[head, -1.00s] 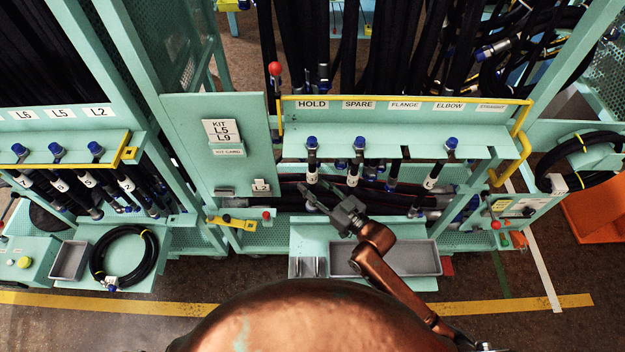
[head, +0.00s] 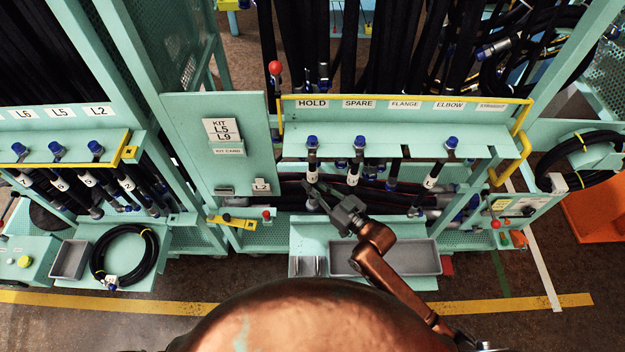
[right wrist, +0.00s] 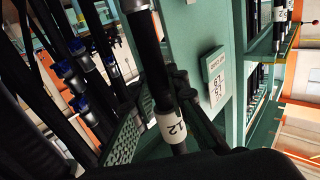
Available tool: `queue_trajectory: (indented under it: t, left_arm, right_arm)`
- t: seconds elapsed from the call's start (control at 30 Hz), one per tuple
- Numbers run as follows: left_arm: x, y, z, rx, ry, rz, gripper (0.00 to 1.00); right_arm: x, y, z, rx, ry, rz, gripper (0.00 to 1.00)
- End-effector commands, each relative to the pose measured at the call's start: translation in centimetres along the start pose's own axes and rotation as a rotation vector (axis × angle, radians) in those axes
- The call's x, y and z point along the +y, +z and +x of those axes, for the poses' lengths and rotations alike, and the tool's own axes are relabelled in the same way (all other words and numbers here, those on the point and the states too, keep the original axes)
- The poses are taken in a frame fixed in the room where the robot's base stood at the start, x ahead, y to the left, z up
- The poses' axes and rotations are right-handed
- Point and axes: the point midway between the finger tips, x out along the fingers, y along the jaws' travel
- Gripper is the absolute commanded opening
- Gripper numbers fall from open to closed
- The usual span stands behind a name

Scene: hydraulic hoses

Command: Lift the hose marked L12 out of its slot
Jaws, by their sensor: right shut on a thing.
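A black hose (head: 312,163) with a blue cap hangs in the rail slot under the HOLD label (head: 312,104). My right gripper (head: 315,195) is shut on this hose, just below the tag in the head view. In the right wrist view its dark fingers (right wrist: 166,98) are on either side of the hose. The hose's blue cap (head: 312,141) is at the rail's top surface. My left gripper is not in view.
Other tagged hoses hang from the rail (head: 400,140) to the right, under SPARE (head: 359,104) and ELBOW (head: 449,105). A kit card panel (head: 190,140) stands to the left. A grey tray (head: 410,258) lies below. Horizontal hoses run behind.

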Motion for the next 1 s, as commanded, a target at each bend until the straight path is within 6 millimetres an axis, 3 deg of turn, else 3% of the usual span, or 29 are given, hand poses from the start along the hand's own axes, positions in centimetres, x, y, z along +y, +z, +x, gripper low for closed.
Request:
queue_trajectory:
  t: [0.27,0.37,0.57,1.0]
  left_arm:
    - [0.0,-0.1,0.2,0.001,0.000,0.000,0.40]
    - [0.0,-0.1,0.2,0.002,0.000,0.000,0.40]
    - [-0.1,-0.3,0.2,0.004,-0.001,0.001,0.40]
    - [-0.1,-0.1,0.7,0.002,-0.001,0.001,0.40]
  right_arm:
    - [0.0,-0.9,0.1,0.006,-0.001,-0.002,0.00]
    - [-0.8,-0.7,-0.8,0.003,-0.001,0.001,0.00]
    - [-3.3,-0.7,-3.2,0.002,-0.001,0.003,0.00]
    - [-10.7,-0.7,-10.6,0.002,0.000,0.003,0.00]
